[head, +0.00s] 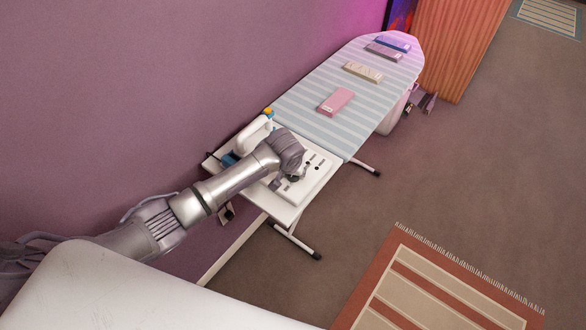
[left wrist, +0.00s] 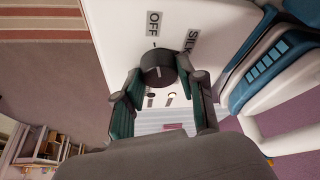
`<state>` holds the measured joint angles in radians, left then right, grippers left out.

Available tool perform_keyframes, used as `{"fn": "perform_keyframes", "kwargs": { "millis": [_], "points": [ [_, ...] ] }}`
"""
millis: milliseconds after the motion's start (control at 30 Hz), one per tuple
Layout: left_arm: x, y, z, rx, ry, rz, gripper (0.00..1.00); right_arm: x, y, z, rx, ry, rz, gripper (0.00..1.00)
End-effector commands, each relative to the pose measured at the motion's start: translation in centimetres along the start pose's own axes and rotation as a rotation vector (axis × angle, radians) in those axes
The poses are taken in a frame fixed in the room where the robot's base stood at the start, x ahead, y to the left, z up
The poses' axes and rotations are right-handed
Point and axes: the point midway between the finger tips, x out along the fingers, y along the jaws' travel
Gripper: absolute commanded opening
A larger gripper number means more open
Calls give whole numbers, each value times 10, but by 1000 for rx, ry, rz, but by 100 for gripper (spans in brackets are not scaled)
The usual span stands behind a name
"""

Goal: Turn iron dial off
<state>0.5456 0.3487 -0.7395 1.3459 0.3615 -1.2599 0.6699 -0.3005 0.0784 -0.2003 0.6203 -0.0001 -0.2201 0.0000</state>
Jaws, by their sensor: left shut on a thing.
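The dark round dial (left wrist: 158,66) sits on a white panel in the left wrist view, below the OFF label (left wrist: 154,23). The SILK label (left wrist: 191,40) is to its right. My left gripper (left wrist: 161,78) is shut on the dial, with a finger on each side of it. I cannot tell exactly where the dial points. In the head view, my left gripper (head: 289,184) is over the white control panel (head: 318,180) at the near end of the ironing board, and my arm hides much of the panel. The white and blue iron (head: 253,137) stands behind my arm. My right gripper is not in view.
The striped ironing board (head: 305,105) extends away to the right, carrying a pink folded item (head: 336,101) and several others. A purple wall (head: 150,90) runs along its left. A striped rug (head: 440,290) lies on open floor at front right.

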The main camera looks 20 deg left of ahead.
Motion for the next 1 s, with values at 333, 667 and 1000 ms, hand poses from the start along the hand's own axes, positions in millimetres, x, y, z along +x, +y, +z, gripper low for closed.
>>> {"fn": "perform_keyframes", "kwargs": {
  "millis": [333, 667, 1000],
  "points": [
    [0, 0, 0, 0, 1, 0, 65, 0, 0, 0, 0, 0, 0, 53],
    [-3, 0, 0, 1, 1, 1, 65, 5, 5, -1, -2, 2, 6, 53],
    [-63, 0, -1, 2, 4, 3, 65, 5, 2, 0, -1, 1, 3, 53]
  ]
}}
